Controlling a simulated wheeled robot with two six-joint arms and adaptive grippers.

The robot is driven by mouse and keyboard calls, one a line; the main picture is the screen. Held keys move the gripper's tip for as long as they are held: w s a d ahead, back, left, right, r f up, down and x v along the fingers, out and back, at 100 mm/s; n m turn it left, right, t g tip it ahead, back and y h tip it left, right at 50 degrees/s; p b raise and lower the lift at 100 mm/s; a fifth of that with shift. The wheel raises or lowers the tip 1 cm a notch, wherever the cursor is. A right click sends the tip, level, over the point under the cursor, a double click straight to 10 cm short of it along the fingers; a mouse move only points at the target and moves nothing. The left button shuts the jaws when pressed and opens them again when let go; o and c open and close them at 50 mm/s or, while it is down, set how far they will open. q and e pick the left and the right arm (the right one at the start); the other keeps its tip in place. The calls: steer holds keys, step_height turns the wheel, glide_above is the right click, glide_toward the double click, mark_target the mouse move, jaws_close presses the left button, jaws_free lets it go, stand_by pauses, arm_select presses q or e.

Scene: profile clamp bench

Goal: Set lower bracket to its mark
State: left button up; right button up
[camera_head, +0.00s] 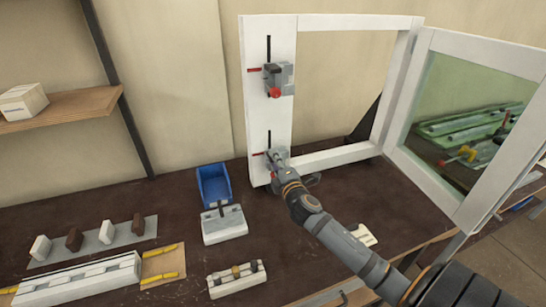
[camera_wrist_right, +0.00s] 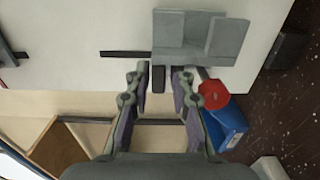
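The lower bracket (camera_head: 273,154) is a grey block on the white upright of the frame, mostly hidden by my right gripper in the head view. In the right wrist view the lower bracket (camera_wrist_right: 200,38) shows clearly, with a red knob (camera_wrist_right: 213,95) and a dark tab (camera_wrist_right: 158,78). A dark slot (camera_head: 269,137) runs along the upright there. A thin red mark (camera_head: 258,154) lies beside the bracket, about level with it. My right gripper (camera_wrist_right: 160,82) is open, its fingertips on either side of the dark tab with small gaps visible. My left gripper is out of view.
The upper bracket (camera_head: 279,79) with its red knob sits higher on the upright, near another red mark (camera_head: 254,70). A blue bin (camera_head: 214,184), a grey-white fixture (camera_head: 223,224) and a clamp block (camera_head: 236,279) stand on the dark bench left of my arm.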

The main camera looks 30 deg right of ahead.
steer(key=shift+w+d+r, duration=0.1)
steer(key=shift+w+d, duration=0.05)
steer(key=shift+w, duration=0.5)
jaws_close()
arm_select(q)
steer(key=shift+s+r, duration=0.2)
